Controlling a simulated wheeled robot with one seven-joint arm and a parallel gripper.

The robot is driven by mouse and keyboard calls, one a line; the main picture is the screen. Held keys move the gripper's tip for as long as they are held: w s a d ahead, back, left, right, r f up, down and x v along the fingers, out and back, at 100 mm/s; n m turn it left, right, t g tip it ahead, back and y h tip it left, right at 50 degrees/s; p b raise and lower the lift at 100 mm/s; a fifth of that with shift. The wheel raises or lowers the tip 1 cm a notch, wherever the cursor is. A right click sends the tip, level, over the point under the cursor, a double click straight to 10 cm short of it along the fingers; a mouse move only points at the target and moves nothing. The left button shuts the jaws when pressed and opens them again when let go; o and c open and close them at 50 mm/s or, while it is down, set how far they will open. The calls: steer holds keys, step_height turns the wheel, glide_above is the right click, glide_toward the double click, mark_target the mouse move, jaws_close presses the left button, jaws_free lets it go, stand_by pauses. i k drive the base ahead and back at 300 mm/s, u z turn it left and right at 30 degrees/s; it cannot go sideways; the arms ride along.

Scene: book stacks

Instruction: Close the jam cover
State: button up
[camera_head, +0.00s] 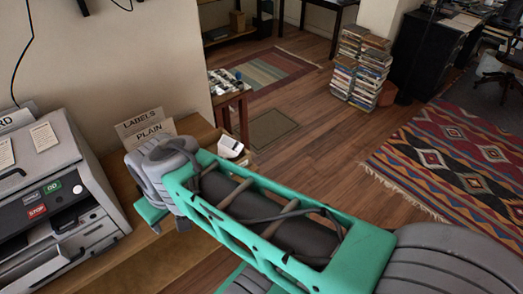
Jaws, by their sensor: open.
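A grey machine (55,185) stands on the wooden table at the left edge, partly cut off by the frame. Its sloping front has a green GO button (53,187), a red STOP button (37,210) and a dark recess below them. A grey lower front section (88,237) juts out under the recess. I cannot tell for sure which part is the jam cover or how far it stands open. My teal and grey arm crosses the middle from the lower right, its grey joint right of the machine.
Label cards (146,125) stand on the wooden table (165,262) behind my arm's joint. A small white box (230,146) lies beside them. Stacks of books (360,70) and patterned rugs (465,160) are farther off. The wood floor between is mostly clear.

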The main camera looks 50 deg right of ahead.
mark_target(40, 268)
steer(key=z, duration=0.85)
steer(key=k, duration=1.55)
steer(key=u, duration=2.65)
steer(key=i, duration=1)
